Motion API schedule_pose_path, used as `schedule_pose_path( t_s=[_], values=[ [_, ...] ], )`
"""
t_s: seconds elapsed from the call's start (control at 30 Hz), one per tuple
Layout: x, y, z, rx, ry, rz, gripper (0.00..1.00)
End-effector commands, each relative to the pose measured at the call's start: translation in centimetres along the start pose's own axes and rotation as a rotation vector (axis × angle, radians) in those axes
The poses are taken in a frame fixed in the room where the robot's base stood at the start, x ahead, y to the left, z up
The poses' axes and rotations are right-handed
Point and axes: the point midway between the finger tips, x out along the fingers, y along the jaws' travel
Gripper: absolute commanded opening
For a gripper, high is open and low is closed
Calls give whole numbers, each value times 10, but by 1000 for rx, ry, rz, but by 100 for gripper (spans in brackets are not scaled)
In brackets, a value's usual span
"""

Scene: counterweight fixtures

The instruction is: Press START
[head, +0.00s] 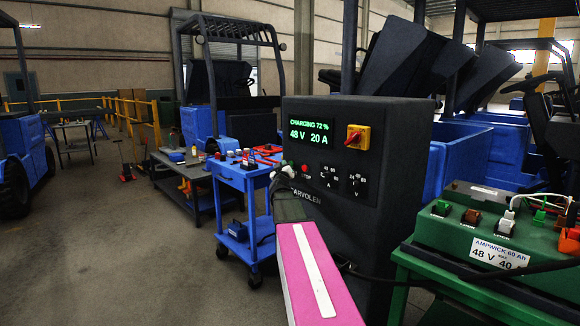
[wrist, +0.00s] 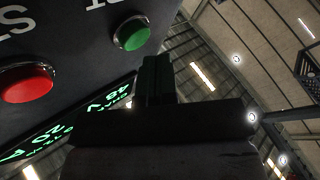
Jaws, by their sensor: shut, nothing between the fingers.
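The dark charger cabinet (head: 375,220) stands in the middle of the head view. Its lit green display (head: 310,132) reads "CHARGING 72 %", "48 V 20 A". In the wrist view, the green button (wrist: 133,34) lies just beyond my fingertips, with a partly cut-off label above it. The red button (wrist: 27,82) is to its left; it also shows in the head view (head: 305,168), labelled in part "TOP". My gripper (wrist: 156,62) is shut and empty, close to the cabinet face. Whether it touches the green button, I cannot tell. In the head view my arm hides the green button.
A red-and-yellow rotary switch (head: 354,137) and two small knobs are on the cabinet. A green battery (head: 490,245) with a cable stands at right. A blue cart (head: 238,175) with tools is left of the cabinet. Open floor (head: 110,240) lies at left.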

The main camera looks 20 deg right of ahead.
Motion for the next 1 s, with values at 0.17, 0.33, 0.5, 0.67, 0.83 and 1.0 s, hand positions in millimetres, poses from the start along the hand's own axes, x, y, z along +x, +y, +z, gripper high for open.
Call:
schedule_pose_path(
  t_s=[0.17, 0.33, 0.5, 0.67, 0.83, 1.0],
  values=[
    [-6, -4, -4, 0, 1, -1, 0],
    [-17, -11, -12, 0, 1, -1, 0],
    [-27, -19, -19, 0, 1, -2, 0],
    [-34, -24, -24, 0, 0, -1, 0],
    [-35, -25, -25, 0, 0, 0, 0],
    [-35, -25, -25, 0, 0, 0, 0]
  ],
)
